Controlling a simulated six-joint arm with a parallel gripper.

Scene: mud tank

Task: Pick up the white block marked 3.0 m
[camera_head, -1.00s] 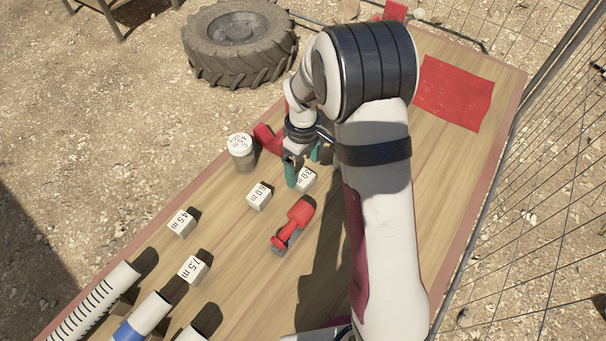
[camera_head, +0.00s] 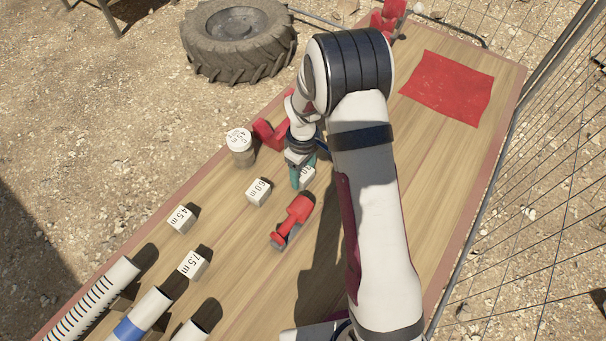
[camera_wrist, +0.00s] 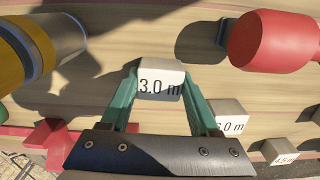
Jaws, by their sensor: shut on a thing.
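The white block marked 3.0 m (camera_wrist: 160,76) sits between the green fingers of my gripper (camera_wrist: 158,95) in the wrist view. The fingers touch it on both sides, and its printed face looks toward the camera. In the head view, my gripper (camera_head: 299,176) points down at the block (camera_head: 308,180), which is partly hidden behind a finger. The gripper is shut on the block. The block appears at or very near the table top; I cannot tell if there is a gap beneath it.
Blocks marked 6.0 m (camera_head: 258,192), 4.5 m (camera_head: 181,219) and 7.5 m (camera_head: 193,264) stand on the wooden table (camera_head: 250,270). A red tool (camera_head: 293,218) lies close by. A white-lidded jar (camera_head: 240,147) and a red object (camera_head: 268,132) are left of my gripper. A red mat (camera_head: 447,87) lies farther right.

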